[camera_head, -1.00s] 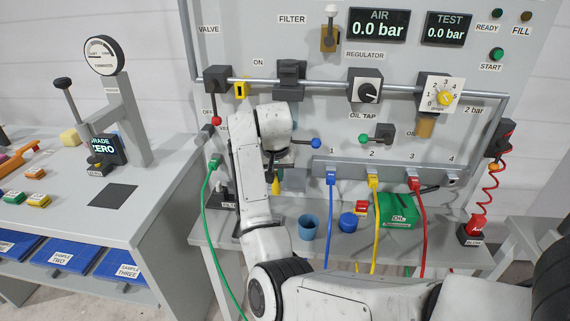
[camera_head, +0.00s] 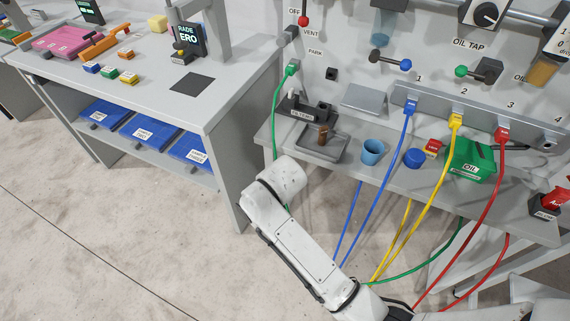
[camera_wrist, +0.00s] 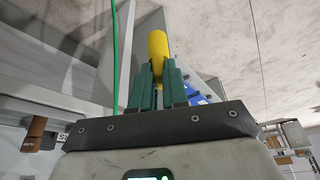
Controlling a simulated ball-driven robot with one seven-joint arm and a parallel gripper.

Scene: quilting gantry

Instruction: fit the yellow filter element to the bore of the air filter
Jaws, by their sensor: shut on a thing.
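My gripper (camera_wrist: 155,85) shows in the wrist view, its green fingers shut on the yellow filter element (camera_wrist: 158,47). The element is a plain yellow cylinder that sticks out beyond the fingertips, away from any surface. In the head view the gripper and element are not visible; only my white arm shows, low in front of the bench. A bluish clear bowl (camera_head: 383,24), seemingly the air filter's, hangs at the top of the head view on the panel. Its upper part is cut off, and its bore cannot be seen.
The panel shelf holds a dark filters stand (camera_head: 303,108), a grey tray with a brown cylinder (camera_head: 323,135), a blue cup (camera_head: 372,152) and a green oil can (camera_head: 470,160). Green, blue, yellow and red hoses hang down across the front. Floor at the left is clear.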

